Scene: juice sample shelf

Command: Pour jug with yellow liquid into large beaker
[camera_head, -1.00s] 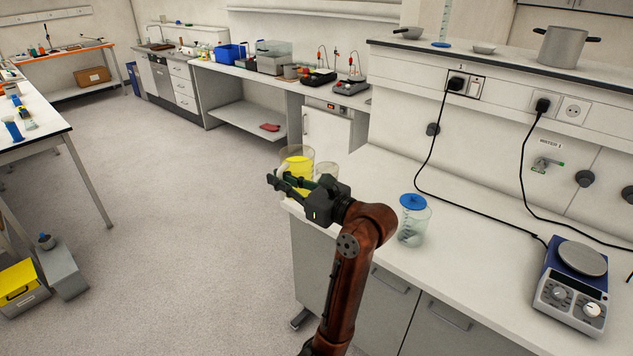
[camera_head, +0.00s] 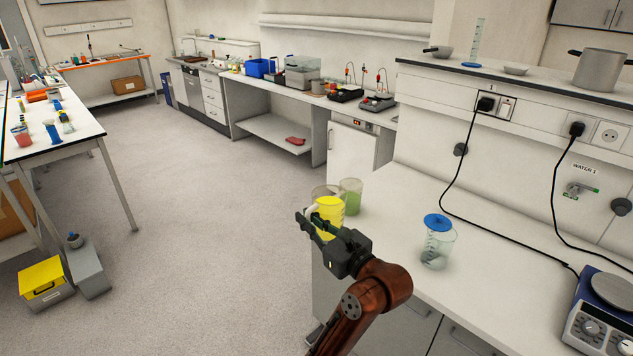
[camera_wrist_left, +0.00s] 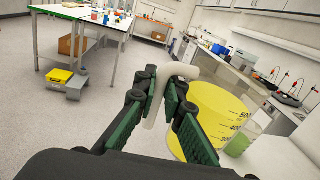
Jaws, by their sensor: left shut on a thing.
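A clear jug with yellow liquid (camera_head: 330,206) is near the left end of the bench in the head view, close to upright. In the wrist view the jug (camera_wrist_left: 212,115) shows large, with dark measuring marks. My left gripper (camera_head: 315,222) is shut on its pale handle (camera_wrist_left: 188,71); the fingers also show in the wrist view (camera_wrist_left: 166,95). I cannot tell whether the jug touches the bench. A clear beaker with a blue top (camera_head: 437,245) stands farther right on the bench. A smaller vessel with green contents (camera_head: 351,195) stands just behind the jug. My right gripper is out of view.
The white bench (camera_head: 395,215) is clear between the jug and the blue-topped beaker. A hotplate stirrer (camera_head: 602,305) stands at the right, with a black cable (camera_head: 447,190) running to it. A shelf with a pot (camera_head: 603,70) is above. Open floor lies left.

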